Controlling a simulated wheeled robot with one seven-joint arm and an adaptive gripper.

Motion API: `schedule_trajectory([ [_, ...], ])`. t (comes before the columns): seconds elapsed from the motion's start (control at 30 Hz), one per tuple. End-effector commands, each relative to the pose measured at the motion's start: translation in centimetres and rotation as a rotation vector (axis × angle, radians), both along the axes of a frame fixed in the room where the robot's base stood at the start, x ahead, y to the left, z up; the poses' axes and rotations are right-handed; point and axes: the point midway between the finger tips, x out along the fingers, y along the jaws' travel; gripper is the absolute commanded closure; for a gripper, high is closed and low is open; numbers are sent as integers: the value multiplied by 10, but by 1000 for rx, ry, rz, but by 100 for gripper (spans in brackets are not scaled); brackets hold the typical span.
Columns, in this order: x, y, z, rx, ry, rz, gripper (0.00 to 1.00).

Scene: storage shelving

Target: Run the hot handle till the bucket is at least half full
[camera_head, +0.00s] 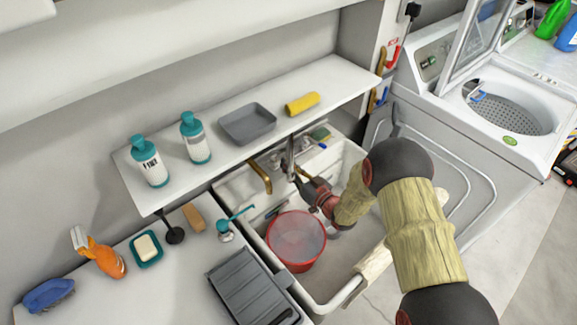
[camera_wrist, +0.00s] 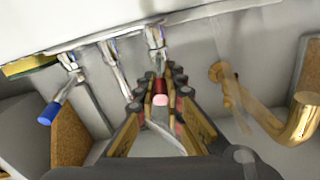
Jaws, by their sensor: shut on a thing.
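The red bucket (camera_head: 273,254) stands upright in the white sink (camera_head: 336,290) in the head view. Its inside looks pale grey; I cannot tell a water level. My gripper (camera_head: 298,177) reaches to the taps at the back of the sink, above and behind the bucket. In the wrist view my gripper (camera_wrist: 159,88) is shut on the red hot handle (camera_wrist: 159,101), mostly hidden between the fingers. The blue handle (camera_wrist: 46,113) is to the left, apart from my fingers. A brass spout (camera_wrist: 300,120) is at the right, and also shows in the head view (camera_head: 261,177).
A shelf above the sink (camera_head: 343,75) holds two teal-capped bottles (camera_head: 150,165), a grey tray (camera_head: 248,122) and a yellow roll (camera_head: 302,104). The counter at left holds a spray bottle (camera_head: 102,257) and a soap dish (camera_head: 146,248). A washing machine (camera_head: 480,120) stands at right.

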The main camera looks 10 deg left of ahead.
Motion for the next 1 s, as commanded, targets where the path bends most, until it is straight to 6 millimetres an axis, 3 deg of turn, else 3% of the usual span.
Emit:
schedule_trajectory([
  [0.03,1,0,1,1,-3,-2,100],
  [0.07,1,0,1,1,-2,-3,88],
  [0.37,1,0,1,1,-1,-2,71],
  [0.73,-2,-4,0,0,0,-2,71],
  [1.0,-31,-37,1,1,-1,-6,71],
])
